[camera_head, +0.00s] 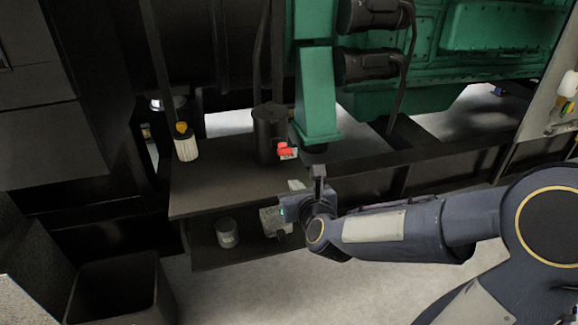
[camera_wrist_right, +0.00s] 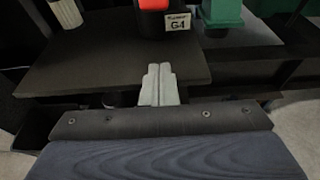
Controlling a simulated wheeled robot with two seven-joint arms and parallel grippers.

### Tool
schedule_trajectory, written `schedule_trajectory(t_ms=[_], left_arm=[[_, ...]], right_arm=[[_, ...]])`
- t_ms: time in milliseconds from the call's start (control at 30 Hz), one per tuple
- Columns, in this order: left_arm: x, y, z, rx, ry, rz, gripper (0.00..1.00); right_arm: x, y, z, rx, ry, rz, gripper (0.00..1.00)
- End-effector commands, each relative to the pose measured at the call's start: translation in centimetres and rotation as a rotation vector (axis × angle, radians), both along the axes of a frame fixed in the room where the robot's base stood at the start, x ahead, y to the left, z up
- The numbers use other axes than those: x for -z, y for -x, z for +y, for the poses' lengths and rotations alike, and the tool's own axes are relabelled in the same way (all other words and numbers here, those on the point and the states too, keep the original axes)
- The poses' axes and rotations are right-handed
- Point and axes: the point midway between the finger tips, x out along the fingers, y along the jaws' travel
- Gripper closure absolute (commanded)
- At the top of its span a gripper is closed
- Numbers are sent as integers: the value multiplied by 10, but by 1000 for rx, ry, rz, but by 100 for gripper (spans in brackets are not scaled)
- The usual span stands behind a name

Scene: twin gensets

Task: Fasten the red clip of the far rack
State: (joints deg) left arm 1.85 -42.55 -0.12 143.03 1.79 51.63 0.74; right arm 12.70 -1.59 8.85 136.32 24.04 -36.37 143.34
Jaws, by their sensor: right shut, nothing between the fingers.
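The red clip (camera_head: 286,149) sits on the side of a black cylinder (camera_head: 268,130) on the dark rack shelf, beside the green post. It also shows at the top edge of the right wrist view (camera_wrist_right: 153,4), partly cut off, above a white label (camera_wrist_right: 178,22) reading "G4". My right gripper (camera_head: 298,186) is shut and empty, in front of and below the clip, near the shelf's front edge. Its closed fingers (camera_wrist_right: 159,84) point toward the shelf in the right wrist view, apart from the clip. Whether the clip is fastened cannot be told. My left gripper is not in view.
The rack shelf (camera_head: 215,188) also bears a white filter (camera_head: 186,145) at left. A can (camera_head: 227,233) stands on the lower shelf. The green genset (camera_head: 430,60) and its post (camera_head: 317,95) rise behind. A black bin (camera_head: 120,290) stands at lower left.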

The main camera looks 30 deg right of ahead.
Motion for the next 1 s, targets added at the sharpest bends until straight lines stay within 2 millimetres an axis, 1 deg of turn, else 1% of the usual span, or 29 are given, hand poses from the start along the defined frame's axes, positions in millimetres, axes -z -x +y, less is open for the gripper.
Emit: schedule_trajectory(t_ms=[33,167,200,233,300,500,867,1000], left_arm=[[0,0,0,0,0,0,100],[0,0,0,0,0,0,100],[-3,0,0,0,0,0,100],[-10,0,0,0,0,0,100],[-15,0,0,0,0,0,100],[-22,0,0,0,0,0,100],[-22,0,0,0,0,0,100],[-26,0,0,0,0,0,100]], right_arm=[[5,-12,-3,0,-1,4,100],[12,-37,-9,-1,-1,4,100],[9,-43,-10,0,-1,1,100],[-2,-44,-11,0,0,-3,100],[-12,-49,-12,0,1,-4,100],[-23,-56,-13,-1,0,-1,100],[-24,-57,-14,-1,0,0,100],[-26,-58,-14,-1,-2,6,100]])
